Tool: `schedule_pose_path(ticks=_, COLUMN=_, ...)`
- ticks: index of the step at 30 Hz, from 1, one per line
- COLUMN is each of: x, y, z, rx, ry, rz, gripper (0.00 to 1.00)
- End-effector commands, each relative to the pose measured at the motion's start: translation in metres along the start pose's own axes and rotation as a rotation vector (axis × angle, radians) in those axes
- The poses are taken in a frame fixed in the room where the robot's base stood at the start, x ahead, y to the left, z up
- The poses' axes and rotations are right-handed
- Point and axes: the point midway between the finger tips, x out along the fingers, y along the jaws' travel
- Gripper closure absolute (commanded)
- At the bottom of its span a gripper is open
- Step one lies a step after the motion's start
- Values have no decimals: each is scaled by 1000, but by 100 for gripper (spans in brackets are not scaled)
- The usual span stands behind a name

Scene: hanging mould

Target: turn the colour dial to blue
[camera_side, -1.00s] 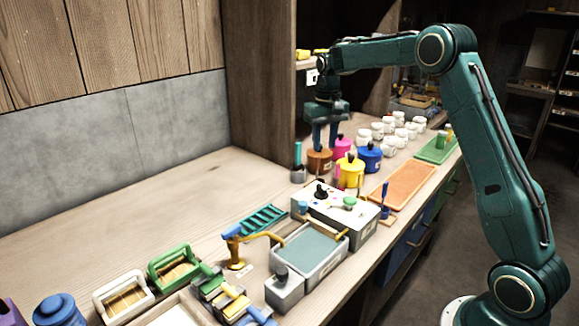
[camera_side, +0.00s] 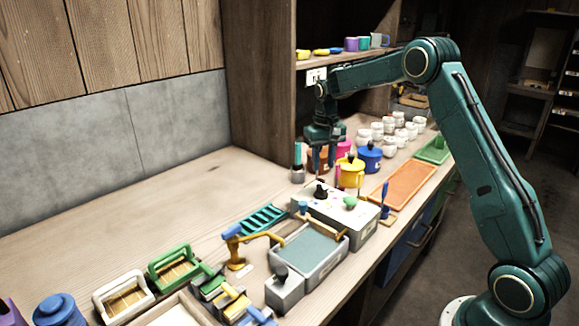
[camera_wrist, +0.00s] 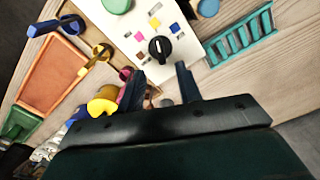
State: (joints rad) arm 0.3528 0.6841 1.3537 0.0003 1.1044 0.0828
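The colour dial is a black knob (camera_side: 320,191) on top of a pale control box (camera_side: 340,228). My gripper (camera_side: 322,164) hangs fingers down, just above and behind the knob in the side view. In the wrist view the gripper (camera_wrist: 158,80) has its fingers apart, with nothing between the tips; the knob lies just beyond them.
A green round button (camera_side: 350,202) is on the same box. Yellow (camera_side: 351,174) and blue (camera_side: 370,158) lidded pots stand close behind it. A grey tray of teal liquid (camera_side: 308,255) and a teal rack (camera_side: 262,220) are nearby.

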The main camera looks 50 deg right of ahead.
Motion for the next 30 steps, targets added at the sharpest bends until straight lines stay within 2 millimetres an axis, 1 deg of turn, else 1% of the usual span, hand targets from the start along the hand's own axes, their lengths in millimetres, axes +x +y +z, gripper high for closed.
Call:
schedule_pose_path(ticks=1, x=10, y=0, z=0, rx=0, ry=-3, rz=0, gripper=65)
schedule_pose_path(ticks=6, x=36, y=0, z=0, rx=0, ry=-3, rz=0, gripper=65)
schedule_pose_path(ticks=12, x=62, y=0, z=0, rx=0, ry=-2, rz=0, gripper=65)
schedule_pose_path(ticks=15, x=71, y=0, z=0, rx=0, ry=-1, rz=0, gripper=65)
schedule_pose_path(ticks=21, x=81, y=0, z=0, rx=0, ry=-1, rz=0, gripper=65)
schedule_pose_path(ticks=29, x=82, y=0, z=0, rx=0, ry=0, rz=0, gripper=65)
schedule_pose_path(ticks=30, x=82, y=0, z=0, rx=0, ry=0, rz=0, gripper=67)
